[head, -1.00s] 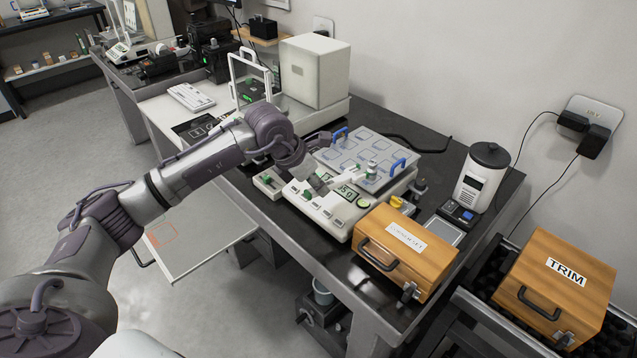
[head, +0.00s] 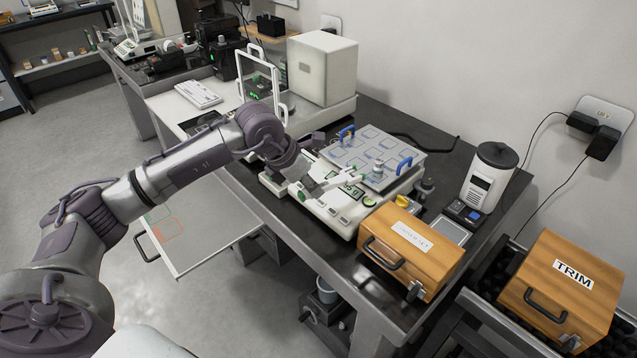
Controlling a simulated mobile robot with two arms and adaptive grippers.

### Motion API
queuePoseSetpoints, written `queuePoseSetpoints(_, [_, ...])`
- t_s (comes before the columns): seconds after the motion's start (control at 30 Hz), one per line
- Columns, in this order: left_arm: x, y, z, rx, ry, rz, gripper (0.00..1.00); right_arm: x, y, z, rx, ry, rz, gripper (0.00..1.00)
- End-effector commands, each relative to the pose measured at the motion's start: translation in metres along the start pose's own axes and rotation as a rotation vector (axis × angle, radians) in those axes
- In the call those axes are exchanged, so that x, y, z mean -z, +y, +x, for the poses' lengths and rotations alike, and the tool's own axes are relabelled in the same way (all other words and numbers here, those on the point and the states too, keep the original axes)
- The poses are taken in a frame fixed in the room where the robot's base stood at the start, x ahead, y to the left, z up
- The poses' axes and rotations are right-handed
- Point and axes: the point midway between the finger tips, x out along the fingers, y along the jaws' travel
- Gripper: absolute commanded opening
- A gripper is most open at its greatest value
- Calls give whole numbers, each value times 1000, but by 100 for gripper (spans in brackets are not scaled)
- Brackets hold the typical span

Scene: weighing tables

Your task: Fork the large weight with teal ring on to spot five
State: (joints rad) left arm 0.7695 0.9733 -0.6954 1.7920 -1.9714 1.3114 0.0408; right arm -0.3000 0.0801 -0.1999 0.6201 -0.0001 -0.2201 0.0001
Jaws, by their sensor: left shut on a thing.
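A small metallic weight (head: 378,170) stands upright near the right side of the tray (head: 360,140) on the bench balance (head: 335,212). A teal-looking ring shows on it, though it is small. My left gripper (head: 314,177) is over the front left of the balance, left of the weight. It is shut on a pale fork-like tool (head: 334,183), which reaches right toward the weight. I cannot tell whether the fork touches the weight. The tray has several outlined square spots; their numbers are too small to read. My right gripper is out of view.
Blue handles (head: 404,165) rise at the tray's ends. A wooden case (head: 410,250) stands close in front of the balance, and a white canister (head: 488,178) stands to the right. A white cabinet (head: 322,68) is behind. A TRIM box (head: 560,285) sits lower right.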

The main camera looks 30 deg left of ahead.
Motion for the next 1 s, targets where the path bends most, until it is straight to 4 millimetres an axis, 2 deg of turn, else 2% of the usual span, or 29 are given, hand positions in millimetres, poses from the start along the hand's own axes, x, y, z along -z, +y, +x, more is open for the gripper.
queuePoseSetpoints(0.7, [49,1,-32,-3,1,0,0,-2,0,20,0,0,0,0])
queuePoseSetpoints(1.0, [59,0,-42,-1,0,0,0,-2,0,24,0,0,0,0])
